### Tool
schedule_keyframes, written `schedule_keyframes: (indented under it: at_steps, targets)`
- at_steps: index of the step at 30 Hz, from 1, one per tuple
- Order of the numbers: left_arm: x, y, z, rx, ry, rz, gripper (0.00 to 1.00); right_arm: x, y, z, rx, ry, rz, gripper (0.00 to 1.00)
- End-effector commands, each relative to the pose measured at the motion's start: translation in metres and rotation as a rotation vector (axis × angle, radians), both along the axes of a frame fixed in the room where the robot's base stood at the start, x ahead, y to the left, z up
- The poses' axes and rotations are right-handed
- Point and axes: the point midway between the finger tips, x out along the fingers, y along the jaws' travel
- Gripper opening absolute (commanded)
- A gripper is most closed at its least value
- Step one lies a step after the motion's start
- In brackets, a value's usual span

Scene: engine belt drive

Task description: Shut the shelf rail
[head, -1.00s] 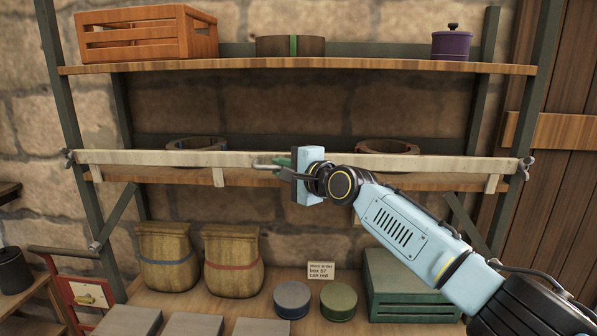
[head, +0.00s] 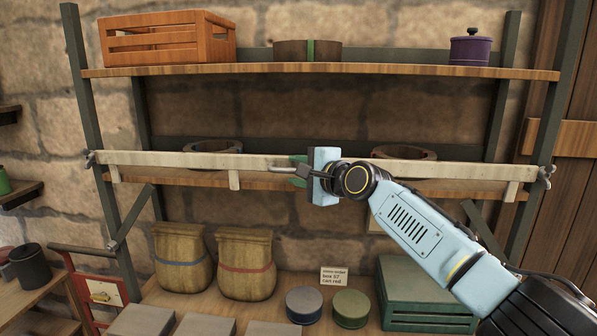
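The shelf rail (head: 200,161) is a long pale wooden bar. It lies level across the front of the middle shelf, from the left post to the right post, with a metal fitting at each end. A small metal handle (head: 280,167) sticks out near its middle. My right gripper (head: 299,171) is at the handle's right end, in front of the rail. Its green-padded fingers look apart, above and below the handle, and hold nothing that I can make out. The gripper hides part of the rail behind it. My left gripper is not in view.
Two dark rings (head: 212,147) (head: 404,153) sit on the middle shelf behind the rail. The top shelf (head: 380,70) bears an orange crate (head: 168,38), a banded round box and a purple pot (head: 469,47). Below stand two sacks (head: 246,264), two round tins and a green crate (head: 429,292).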

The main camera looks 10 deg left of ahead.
Motion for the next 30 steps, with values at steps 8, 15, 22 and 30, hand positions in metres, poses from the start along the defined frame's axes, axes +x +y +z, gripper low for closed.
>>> schedule_keyframes:
  at_steps: [8, 15, 22, 30]
  targets:
    - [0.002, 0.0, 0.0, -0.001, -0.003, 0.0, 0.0, -0.001, 0.0, 0.0, -0.001, 0.001, 0.001, 0.34]
    - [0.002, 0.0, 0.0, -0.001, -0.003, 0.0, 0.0, -0.007, -0.011, 0.001, -0.001, 0.0, 0.002, 0.34]
    - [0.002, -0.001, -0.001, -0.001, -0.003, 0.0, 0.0, -0.022, -0.029, 0.004, -0.001, 0.0, 0.003, 0.34]
    - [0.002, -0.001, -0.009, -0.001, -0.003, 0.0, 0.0, -0.044, -0.057, 0.008, 0.001, -0.001, 0.002, 0.34]
